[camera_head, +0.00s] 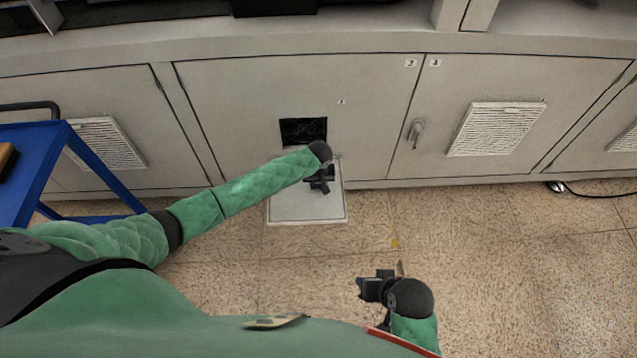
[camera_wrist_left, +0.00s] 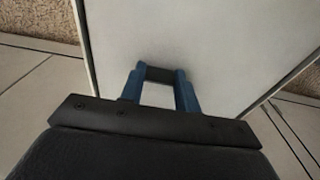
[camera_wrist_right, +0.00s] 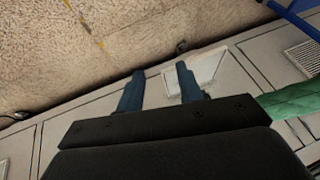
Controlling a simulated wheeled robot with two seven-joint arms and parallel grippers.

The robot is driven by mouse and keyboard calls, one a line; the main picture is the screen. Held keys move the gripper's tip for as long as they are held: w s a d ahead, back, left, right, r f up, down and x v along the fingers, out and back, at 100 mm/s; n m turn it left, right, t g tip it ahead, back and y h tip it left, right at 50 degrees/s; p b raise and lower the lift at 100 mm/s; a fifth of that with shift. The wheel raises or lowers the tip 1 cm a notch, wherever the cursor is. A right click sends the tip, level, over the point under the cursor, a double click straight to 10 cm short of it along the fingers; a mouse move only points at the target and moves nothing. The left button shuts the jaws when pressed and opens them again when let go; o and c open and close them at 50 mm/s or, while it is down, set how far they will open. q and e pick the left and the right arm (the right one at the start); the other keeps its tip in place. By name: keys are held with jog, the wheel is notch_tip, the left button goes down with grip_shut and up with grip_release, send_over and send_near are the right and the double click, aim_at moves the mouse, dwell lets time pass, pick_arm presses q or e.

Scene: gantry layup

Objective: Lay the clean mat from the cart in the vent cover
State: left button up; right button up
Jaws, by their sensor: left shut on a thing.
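The vent cover (camera_head: 293,208), a pale square panel with a thin raised rim, is in front of the cabinet below a dark square opening (camera_head: 303,132). My left gripper (camera_head: 322,183) is over it. In the left wrist view the fingers are shut on a small dark bar (camera_wrist_left: 160,74) against the cover's pale face (camera_wrist_left: 215,45). I cannot tell whether the cover rests on the floor. My right gripper (camera_head: 372,288) is open and empty above the floor; its parted fingers show in the right wrist view (camera_wrist_right: 162,72). I cannot make out the clean mat.
A blue cart (camera_head: 38,160) stands at the left, with a brown-edged item (camera_head: 7,160) partly in view. White louvred vents (camera_head: 497,128) are on neighbouring cabinet doors, and a door handle (camera_head: 416,131) sticks out. A black cable (camera_head: 595,193) lies at the right.

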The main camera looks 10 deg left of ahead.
pick_arm(q)
jog(key=o, duration=1)
jog(key=shift+o, duration=0.2)
pick_arm(e)
jog(key=shift+s, duration=0.15)
jog(key=shift+s+f, duration=0.1)
jog(key=shift+s, duration=0.15)
pick_arm(q)
jog(key=shift+r, duration=0.95)
jog(key=r, duration=0.4)
jog(key=shift+s+d+r, duration=0.1)
jog(key=shift+s+r, duration=0.15)
jog(key=shift+r, duration=0.7)
pick_arm(e)
jog(key=shift+s, duration=0.1)
jog(key=shift+w+r, duration=0.45)
jog(key=shift+r, duration=0.05)
